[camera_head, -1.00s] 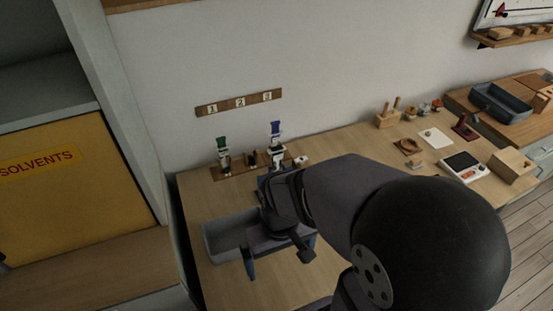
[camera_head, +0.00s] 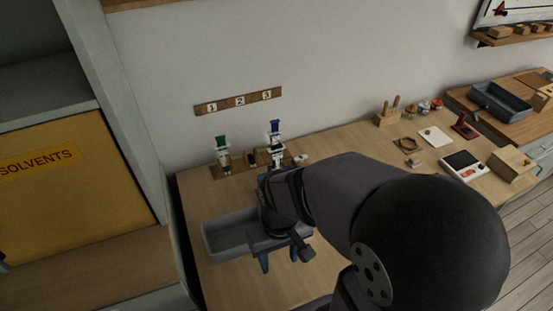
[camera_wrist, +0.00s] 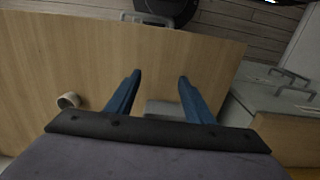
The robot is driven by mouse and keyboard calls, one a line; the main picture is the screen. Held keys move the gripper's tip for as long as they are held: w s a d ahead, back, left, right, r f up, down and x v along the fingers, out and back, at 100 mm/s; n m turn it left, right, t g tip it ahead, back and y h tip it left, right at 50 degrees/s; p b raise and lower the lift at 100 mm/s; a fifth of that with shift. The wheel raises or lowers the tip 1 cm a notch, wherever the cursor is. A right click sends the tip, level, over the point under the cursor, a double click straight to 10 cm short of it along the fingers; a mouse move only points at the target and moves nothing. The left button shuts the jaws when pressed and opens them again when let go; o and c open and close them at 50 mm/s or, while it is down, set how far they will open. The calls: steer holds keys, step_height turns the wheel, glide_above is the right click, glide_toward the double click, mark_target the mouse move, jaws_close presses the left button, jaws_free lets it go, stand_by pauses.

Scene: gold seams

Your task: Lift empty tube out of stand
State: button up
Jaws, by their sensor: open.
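A wooden stand (camera_head: 233,170) stands at the back of the table by the wall. A tube with a green cap (camera_head: 222,152) is upright at its left, under label 1. A tube with a blue top (camera_head: 275,138) is upright at its right, under label 3. A small dark piece (camera_head: 251,158) sits in the middle place. I cannot tell which tube is empty. My gripper (camera_head: 279,260) is in front of the stand, over the table beside the grey tray, pointing away from the tubes. In the wrist view its blue fingers (camera_wrist: 160,76) are apart with nothing held between them.
The grey tray (camera_head: 214,251) lies left of my gripper. A small white cup-like piece (camera_wrist: 68,100) shows in the wrist view. A wooden peg block (camera_head: 388,119), a scale (camera_head: 464,166) and a wooden box (camera_head: 511,165) stand to the right. A yellow solvents cabinet (camera_head: 60,200) is at left.

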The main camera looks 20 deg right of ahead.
mark_target(275, 159)
steer(key=w+a+f+m+t+b, duration=0.15)
steer(key=w+t+b, duration=0.65)
steer(key=w, duration=0.8)
steer(key=w+d+r+m+t+h+b, duration=0.1)
steer(key=w+d+r+t+h+b, duration=0.1)
steer(key=d, duration=0.1)
steer(key=w+d+r+m+t+h+b, duration=0.2)
steer(key=w+d, duration=0.1)
steer(key=w+d+r+m+t+h+b, duration=0.1)
steer(key=w+d+r+t+b, duration=0.1)
steer(key=d, duration=0.2)
steer(key=shift+w+r+h+b, duration=0.25)
steer(key=shift+w+h+b, duration=0.05)
steer(key=shift+h, duration=0.1)
steer(key=shift+d+r+n+t+h, duration=0.3)
steer(key=shift+d+r+n+t, duration=0.05)
steer(key=shift+r+n+t, duration=0.15)
steer(key=shift+x, duration=3.7)
steer(key=shift+a, duration=0.1)
steer(key=c, duration=1.1)
